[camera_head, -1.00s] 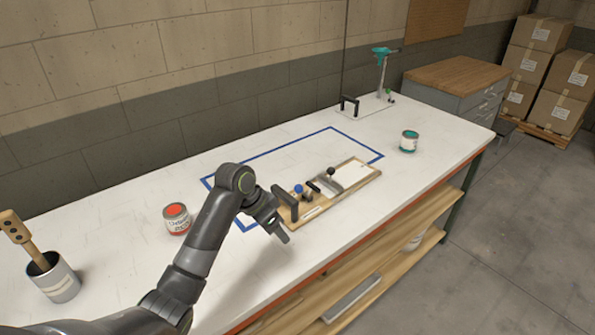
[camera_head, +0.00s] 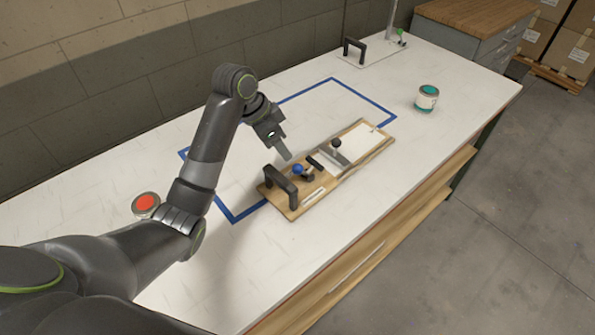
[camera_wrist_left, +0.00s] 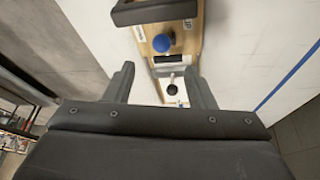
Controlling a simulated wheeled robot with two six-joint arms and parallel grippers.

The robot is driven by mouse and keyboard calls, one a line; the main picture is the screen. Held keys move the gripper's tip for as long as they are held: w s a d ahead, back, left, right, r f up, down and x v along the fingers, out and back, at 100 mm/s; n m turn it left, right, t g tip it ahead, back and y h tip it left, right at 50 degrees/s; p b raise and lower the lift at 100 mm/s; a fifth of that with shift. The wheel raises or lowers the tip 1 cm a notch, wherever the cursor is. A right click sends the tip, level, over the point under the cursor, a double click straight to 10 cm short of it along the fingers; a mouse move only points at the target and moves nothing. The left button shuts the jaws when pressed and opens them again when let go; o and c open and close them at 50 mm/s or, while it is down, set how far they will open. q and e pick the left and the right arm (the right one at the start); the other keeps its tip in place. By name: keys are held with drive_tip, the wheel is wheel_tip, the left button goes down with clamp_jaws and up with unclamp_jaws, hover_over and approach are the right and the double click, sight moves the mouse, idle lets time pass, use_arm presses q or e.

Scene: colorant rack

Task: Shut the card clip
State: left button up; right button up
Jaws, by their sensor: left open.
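A wooden board (camera_head: 312,205) lies on the white table, with a black handle (camera_head: 281,184) at its left end. A blue knob (camera_head: 298,169) sits beside the handle. A black ball knob (camera_head: 336,143) stands near a grey metal plate at a white card (camera_head: 358,140); I cannot tell for sure which part is the clip or how far it is open. My left gripper (camera_head: 284,150) is open and empty, above the board's back edge near the blue knob. In the left wrist view the blue knob (camera_wrist_left: 162,43) and black knob (camera_wrist_left: 172,90) show in line with the gap between the fingers (camera_wrist_left: 161,84).
A blue tape outline (camera_head: 357,93) marks the table around the board. A teal-lidded can (camera_head: 427,98) stands to the right and a red-topped can (camera_head: 146,204) to the left, partly behind my arm. A plate with a black handle (camera_head: 354,49) is at the back.

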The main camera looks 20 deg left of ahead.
sight(295, 166)
use_arm(q)
drive_tip(key=x, duration=0.6)
drive_tip(key=shift+w+p, duration=0.15)
drive_tip(key=shift+p, duration=0.15)
drive_tip(key=x, duration=0.5)
drive_tip(key=shift+f, duration=0.15)
drive_tip(key=shift+w+d+f+p, duration=0.2)
drive_tip(key=shift+f+p, duration=0.1)
drive_tip(key=shift+f, duration=0.2)
use_arm(e)
drive_tip(key=shift+w+a+r, duration=0.25)
drive_tip(key=shift+w+r, duration=0.15)
drive_tip(key=shift+w, duration=0.1)
drive_tip(key=shift+w+a+r, duration=0.2)
drive_tip(key=shift+w+r, duration=0.2)
drive_tip(key=shift+w, duration=0.1)
drive_tip(key=shift+d, duration=0.1)
use_arm(q)
drive_tip(key=shift+c, duration=0.7)
clamp_jaws()
use_arm(e)
drive_tip(key=shift+w+d, duration=0.15)
drive_tip(key=shift+w, duration=0.05)
